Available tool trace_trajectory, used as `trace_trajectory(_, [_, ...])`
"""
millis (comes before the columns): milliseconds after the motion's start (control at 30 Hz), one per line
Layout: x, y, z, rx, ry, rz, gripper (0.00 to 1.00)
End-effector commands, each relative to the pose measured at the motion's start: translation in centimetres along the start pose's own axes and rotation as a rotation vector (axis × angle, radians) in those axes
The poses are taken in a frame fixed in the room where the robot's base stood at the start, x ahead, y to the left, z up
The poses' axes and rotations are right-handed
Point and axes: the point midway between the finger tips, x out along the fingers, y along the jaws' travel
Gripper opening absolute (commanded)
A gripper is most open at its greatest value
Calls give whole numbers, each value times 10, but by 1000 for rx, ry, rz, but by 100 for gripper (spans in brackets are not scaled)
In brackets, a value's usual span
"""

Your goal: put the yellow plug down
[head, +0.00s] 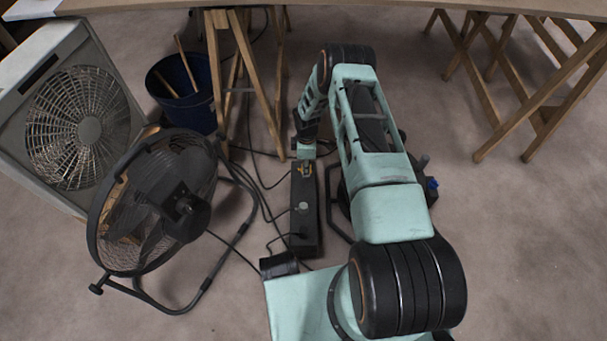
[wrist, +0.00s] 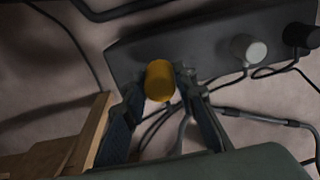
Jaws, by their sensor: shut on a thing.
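The yellow plug (wrist: 160,82) is between the two fingers of my gripper (wrist: 158,85) in the wrist view, and the fingers are shut on it. The plug appears over the near edge of a dark power strip (wrist: 140,45); I cannot tell whether it is seated in it or held just above. In the head view a small patch of the yellow plug (head: 304,169) shows at the far end of the power strip (head: 304,235), below my gripper (head: 306,160), which is partly hidden by my arm.
A grey-white plug (wrist: 244,47) and a black plug (wrist: 300,36) sit on the strip. Cables run on the floor beside it. A black round fan (head: 155,200), a box fan (head: 75,120), a blue bucket (head: 188,100) and a wooden trestle (head: 245,75) stand at left.

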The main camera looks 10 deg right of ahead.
Motion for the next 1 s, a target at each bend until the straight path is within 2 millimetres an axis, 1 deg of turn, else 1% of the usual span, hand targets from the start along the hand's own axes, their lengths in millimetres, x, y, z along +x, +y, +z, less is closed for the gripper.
trace_trajectory(33, [10, 4, -3, 1, 0, 0, 0])
trace_trajectory(100, [14, 9, -5, 1, 0, 1, 0])
trace_trajectory(267, [18, 13, -7, 1, 0, 0, 0])
trace_trajectory(367, [25, 16, -10, 1, 0, 1, 0])
trace_trajectory(433, [38, 15, -10, 1, -1, -3, 0])
trace_trajectory(533, [52, 15, -10, 0, 0, -2, 0])
trace_trajectory(600, [54, 16, -10, 0, 0, 0, 0])
trace_trajectory(833, [52, 16, -10, 0, 0, 0, 0])
trace_trajectory(1000, [58, 16, -9, 0, 0, -1, 0])
